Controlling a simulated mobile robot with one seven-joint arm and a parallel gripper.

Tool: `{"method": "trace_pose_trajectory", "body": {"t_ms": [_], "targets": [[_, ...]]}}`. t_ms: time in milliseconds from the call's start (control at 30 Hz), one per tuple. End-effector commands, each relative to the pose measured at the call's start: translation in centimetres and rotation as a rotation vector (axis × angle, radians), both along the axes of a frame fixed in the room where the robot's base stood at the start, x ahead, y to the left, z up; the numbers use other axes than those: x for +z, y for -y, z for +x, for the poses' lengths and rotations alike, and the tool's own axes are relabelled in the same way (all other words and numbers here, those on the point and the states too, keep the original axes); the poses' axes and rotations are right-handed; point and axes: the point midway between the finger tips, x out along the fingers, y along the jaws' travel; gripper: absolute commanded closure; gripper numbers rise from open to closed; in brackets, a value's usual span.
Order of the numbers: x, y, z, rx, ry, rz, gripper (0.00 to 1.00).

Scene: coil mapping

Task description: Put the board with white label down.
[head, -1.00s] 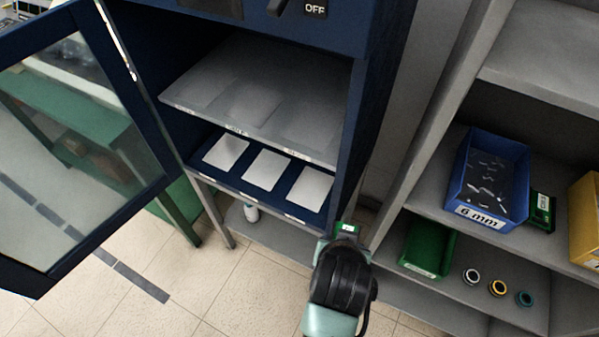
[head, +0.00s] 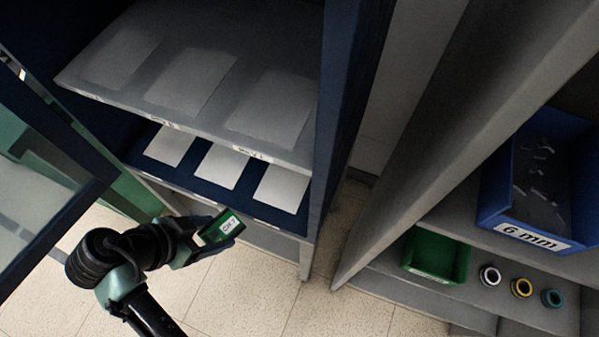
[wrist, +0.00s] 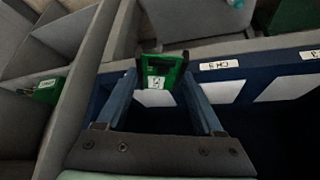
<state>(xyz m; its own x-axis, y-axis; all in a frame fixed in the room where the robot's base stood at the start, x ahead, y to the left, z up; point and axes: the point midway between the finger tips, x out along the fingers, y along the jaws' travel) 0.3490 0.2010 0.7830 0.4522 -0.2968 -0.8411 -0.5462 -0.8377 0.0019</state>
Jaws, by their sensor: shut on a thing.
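The board with white label (head: 224,229) is green with dark edges. My gripper (head: 205,237) is shut on it and holds it in the air, in front of and below the cabinet's lower shelf (head: 232,200). In the wrist view the board (wrist: 160,72) sits between the fingertips, its white label facing the camera. The label's writing is too small to read surely. The lower shelf is dark blue and bears three white pads: a left pad (head: 169,145), a middle pad (head: 222,166) and a right pad (head: 281,188). I see no board on them.
An upper grey shelf (head: 215,125) overhangs the pads. A glass cabinet door (head: 40,200) stands open at left. At right, a grey rack holds a blue 6 mm bin (head: 535,190), a green bin (head: 436,256) and three rings (head: 521,287). Another green board (wrist: 46,89) shows in the wrist view.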

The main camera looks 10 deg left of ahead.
Motion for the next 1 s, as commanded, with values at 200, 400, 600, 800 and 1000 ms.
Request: {"method": "trace_pose_trajectory", "body": {"t_ms": [200, 400, 600, 800, 1000], "targets": [[-0.2, 1.1, 1.7, -0.032, 0.001, 0.003, 0.85], [-0.2, 4.3, 6.2, -0.032, 0.0, 0.002, 0.85], [-0.2, 6.7, 9.9, -0.028, 0.0, 0.003, 0.85], [-0.2, 7.6, 11.3, -0.024, -0.001, 0.002, 0.85], [-0.2, 9.0, 13.3, -0.027, 0.001, 0.002, 0.85]]}}
